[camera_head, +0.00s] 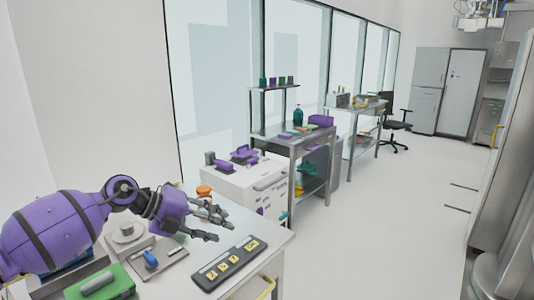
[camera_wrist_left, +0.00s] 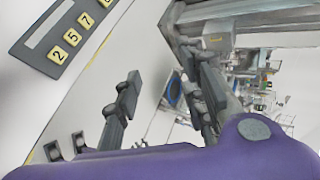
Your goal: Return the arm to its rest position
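My purple left arm comes in from the left in the head view and reaches over the near table (camera_head: 262,246). My left gripper (camera_head: 224,231) is above the table, left of and above a dark panel (camera_head: 230,265) with yellow number tiles. Its fingers are spread and nothing is between them. The left wrist view shows the open fingers (camera_wrist_left: 165,90) too, with the panel (camera_wrist_left: 60,40) at the upper left. My right arm and gripper are not in view.
A blue-handled device (camera_head: 150,259) and a green case (camera_head: 100,284) lie on the near table by my arm. An orange-topped item (camera_head: 203,190) is behind the gripper. A white cabinet (camera_head: 240,188) and a metal table (camera_head: 290,140) stand beyond. The floor at right is clear.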

